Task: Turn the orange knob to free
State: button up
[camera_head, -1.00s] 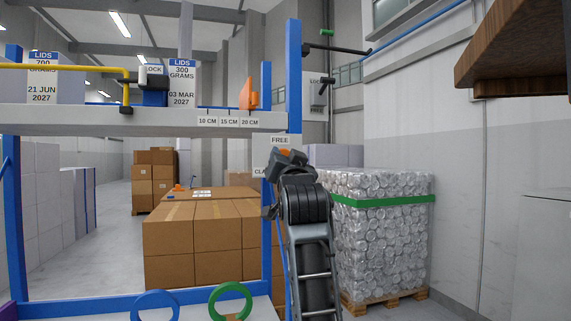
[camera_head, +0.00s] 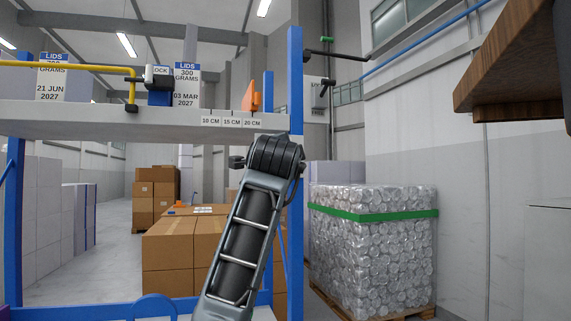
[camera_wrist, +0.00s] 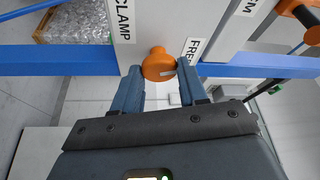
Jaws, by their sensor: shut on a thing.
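The orange knob (camera_wrist: 157,62) shows in the wrist view on a pale panel at the blue beam. The word CLAMP is printed to its left and FREE to its right. A small pale mark on the knob lies on its right side, toward the FREE label (camera_wrist: 194,49). My gripper (camera_wrist: 160,69) has one blue-grey finger on each side of the knob and is shut on it. In the head view my arm covers the knob, the labels and my fingers.
A grey shelf (camera_head: 60,121) with date cards and an orange pointer (camera_head: 250,97) crosses above my arm. A blue post (camera_head: 295,70) stands beside it. A wrapped pallet of cans (camera_head: 375,250) is on the right, cartons (camera_head: 180,245) behind.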

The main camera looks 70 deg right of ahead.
jog(key=shift+m+g+y, duration=0.3)
jog(key=shift+m+y, duration=0.2)
jog(key=shift+m, duration=1)
jog(key=shift+s, duration=0.1)
jog(key=o, duration=1)
jog(key=shift+b, duration=0.3)
jog(key=b+v, duration=0.1)
jog(key=v, duration=0.6)
jog(key=shift+a+b, duration=0.3)
jog(key=shift+a, duration=0.05)
jog(key=shift+r, duration=0.15)
